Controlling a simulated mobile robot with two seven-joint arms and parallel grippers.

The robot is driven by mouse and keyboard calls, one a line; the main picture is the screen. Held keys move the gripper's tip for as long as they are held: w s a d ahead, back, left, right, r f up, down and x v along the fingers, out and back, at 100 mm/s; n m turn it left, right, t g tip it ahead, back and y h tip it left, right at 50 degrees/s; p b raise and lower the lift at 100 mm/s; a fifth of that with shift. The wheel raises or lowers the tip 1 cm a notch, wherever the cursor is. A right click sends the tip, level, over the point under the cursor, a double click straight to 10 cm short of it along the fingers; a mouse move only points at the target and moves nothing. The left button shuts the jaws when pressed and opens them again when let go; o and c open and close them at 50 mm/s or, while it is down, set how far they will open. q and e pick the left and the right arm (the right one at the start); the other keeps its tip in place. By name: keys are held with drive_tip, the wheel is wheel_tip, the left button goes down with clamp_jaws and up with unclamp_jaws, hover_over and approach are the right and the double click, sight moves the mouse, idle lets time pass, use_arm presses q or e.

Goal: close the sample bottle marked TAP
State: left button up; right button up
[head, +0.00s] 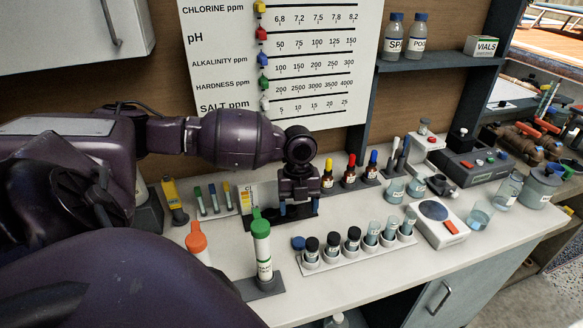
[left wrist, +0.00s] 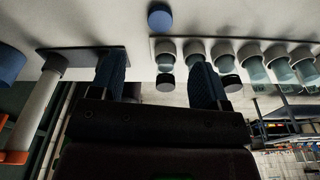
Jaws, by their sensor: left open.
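No label reading TAP can be made out. Two small labelled bottles, a left one (head: 395,190) and a right one (head: 416,187), stand behind the vial rack in the head view; their labels are too small to read. A loose blue cap (head: 298,243) lies on the bench by the rack's left end; it also shows in the left wrist view (left wrist: 160,16). My left gripper (head: 299,208) points down over the bench, behind and apart from the cap. Its blue fingers (left wrist: 158,88) are spread and hold nothing. My right gripper is not in view.
A vial rack (head: 352,262) holds several vials, some black-capped. A green-capped tube (head: 262,245) stands left of it. A white device (head: 438,225) stands to the right. Bare bench lies in front of the rack.

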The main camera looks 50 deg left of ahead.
use_arm(q)
drive_tip(key=shift+d, duration=0.1)
hover_over(299, 241)
drive_tip(key=shift+w+a+f, duration=0.1)
drive_tip(key=shift+f, duration=0.8)
drive_tip(key=shift+w+a+f, duration=0.15)
drive_tip(key=shift+f, duration=0.8)
drive_tip(key=shift+w+a+f, duration=0.1)
drive_tip(key=shift+f, duration=0.8)
drive_tip(key=shift+s+d+f+p, duration=0.1)
drive_tip(key=shift+f+p, duration=0.1)
drive_tip(key=shift+f, duration=0.65)
drive_tip(key=shift+s+d+f+p, duration=0.15)
drive_tip(key=shift+f+p, duration=0.1)
drive_tip(key=shift+f, duration=0.65)
drive_tip(key=shift+s+d+f+p, duration=0.1)
drive_tip(key=shift+f+p, duration=0.1)
drive_tip(key=shift+f, duration=0.65)
drive_tip(key=c, duration=1)
